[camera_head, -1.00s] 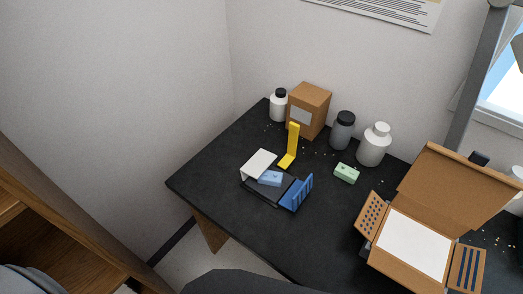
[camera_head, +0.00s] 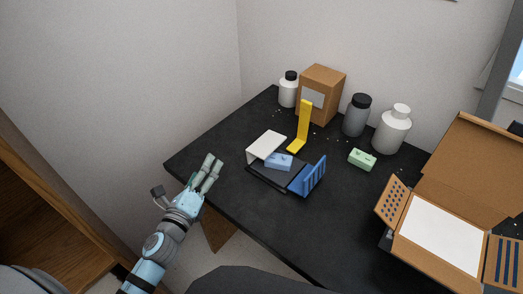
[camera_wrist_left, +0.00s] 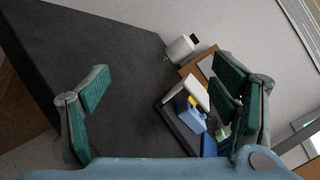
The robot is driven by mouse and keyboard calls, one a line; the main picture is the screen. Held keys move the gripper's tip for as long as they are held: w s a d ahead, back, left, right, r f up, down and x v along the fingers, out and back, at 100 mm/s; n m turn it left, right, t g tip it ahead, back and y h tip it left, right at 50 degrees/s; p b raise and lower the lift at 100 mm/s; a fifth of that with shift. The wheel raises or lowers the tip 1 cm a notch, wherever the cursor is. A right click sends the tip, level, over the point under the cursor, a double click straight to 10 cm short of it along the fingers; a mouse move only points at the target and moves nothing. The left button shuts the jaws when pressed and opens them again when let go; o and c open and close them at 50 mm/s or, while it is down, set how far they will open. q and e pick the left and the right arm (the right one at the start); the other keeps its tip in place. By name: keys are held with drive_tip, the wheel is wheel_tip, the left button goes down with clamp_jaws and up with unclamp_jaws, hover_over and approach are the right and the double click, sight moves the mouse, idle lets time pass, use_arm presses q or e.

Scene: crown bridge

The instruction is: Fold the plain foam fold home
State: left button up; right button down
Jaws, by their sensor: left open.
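A small black tray (camera_head: 262,184) stands on the dark table, with folds hinged at its sides. The plain white fold (camera_head: 268,143) at its back left stands up and leans over the tray; it also shows in the left wrist view (camera_wrist_left: 196,91). A blue ribbed fold (camera_head: 314,176) stands upright at the right. A light blue block (camera_head: 278,162) sits in the tray, partly under the white fold. A yellow L-shaped piece (camera_head: 303,128) stands behind. My left gripper (camera_head: 214,168) is open and empty, left of the tray at the table's edge. My right gripper is not seen.
A green block (camera_head: 362,159) lies right of the tray. Bottles (camera_head: 357,115) and a brown carton (camera_head: 321,94) stand at the back. An open cardboard box (camera_head: 440,235) fills the right. The table left of the tray is clear.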

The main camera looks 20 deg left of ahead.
use_arm(q)
drive_tip(key=d+m+h, duration=0.2)
drive_tip(key=m, duration=0.2)
drive_tip(key=w+d+m+h, duration=0.1)
drive_tip(key=d+m+h, duration=0.1)
drive_tip(key=m, duration=0.3)
drive_tip(key=d+f+m+h, duration=0.1)
drive_tip(key=d+m+h, duration=0.1)
drive_tip(key=m+h, duration=0.1)
drive_tip(key=shift+w+d+m+g, duration=0.3)
drive_tip(key=shift+m+g, duration=0.1)
drive_tip(key=shift+m, duration=0.3)
drive_tip(key=p, duration=0.2)
approach(262, 147)
drive_tip(key=shift+w+r+h, duration=0.15)
drive_tip(key=shift+w+h, duration=0.25)
drive_tip(key=shift+w, duration=0.25)
drive_tip(key=x, duration=0.2)
drive_tip(key=b+x, duration=0.1)
drive_tip(key=x, duration=0.4)
drive_tip(key=shift+w+d+f, duration=0.15)
drive_tip(key=shift+w+f, duration=0.2)
drive_tip(key=shift+w+d+r, duration=0.1)
drive_tip(key=shift+w+d, duration=0.1)
drive_tip(key=shift+w, duration=0.35)
